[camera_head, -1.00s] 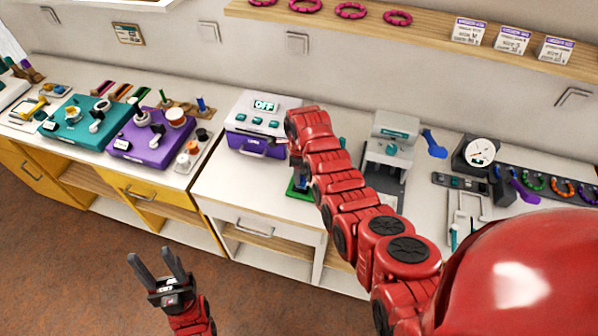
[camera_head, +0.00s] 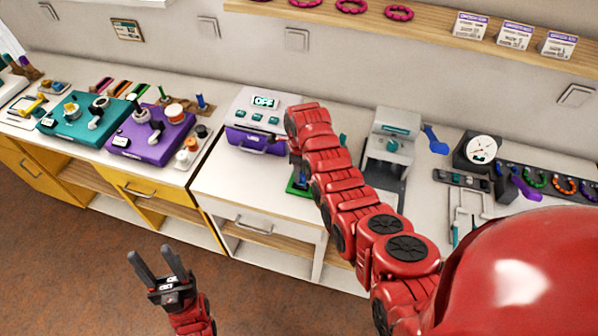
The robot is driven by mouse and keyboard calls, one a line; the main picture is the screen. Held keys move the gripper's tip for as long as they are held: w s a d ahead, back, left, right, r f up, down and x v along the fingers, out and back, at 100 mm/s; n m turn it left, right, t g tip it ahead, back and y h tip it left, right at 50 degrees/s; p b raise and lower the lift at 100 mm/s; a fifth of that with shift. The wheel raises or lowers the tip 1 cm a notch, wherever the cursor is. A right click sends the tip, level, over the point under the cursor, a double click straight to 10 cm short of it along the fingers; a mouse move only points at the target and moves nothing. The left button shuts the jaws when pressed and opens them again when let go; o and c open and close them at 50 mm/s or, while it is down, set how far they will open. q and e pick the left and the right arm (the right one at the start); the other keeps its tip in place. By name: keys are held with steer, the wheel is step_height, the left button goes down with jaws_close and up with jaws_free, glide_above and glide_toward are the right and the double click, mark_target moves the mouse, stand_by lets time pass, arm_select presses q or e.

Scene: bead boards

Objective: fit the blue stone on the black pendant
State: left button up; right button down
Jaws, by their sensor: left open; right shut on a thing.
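My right arm reaches over the white middle bench, with its gripper (camera_head: 296,168) pointing down above a small green stand (camera_head: 297,187). The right gripper is mostly hidden behind the arm's red links. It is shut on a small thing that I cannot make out. A little dark blue shows at the stand, too small to name. I cannot pick out the blue stone or the black pendant for certain. My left gripper (camera_head: 156,254) is open and empty, low above the brown floor in front of the benches.
A purple and white machine (camera_head: 262,119) reading OFF stands left of my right gripper. A grey press (camera_head: 390,146) stands right of it. Teal (camera_head: 62,131) and purple (camera_head: 128,147) boards lie on the left bench. A dial gauge (camera_head: 482,149) is at right. The middle bench's front left is clear.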

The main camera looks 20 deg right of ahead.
steer(key=shift+f+b, duration=0.35)
steer(key=shift+b, duration=0.35)
stand_by(1.2)
stand_by(0.4)
steer(key=shift+c, duration=2.3)
jaws_free()
steer(key=shift+o, duration=0.3)
steer(key=shift+o, duration=1.3)
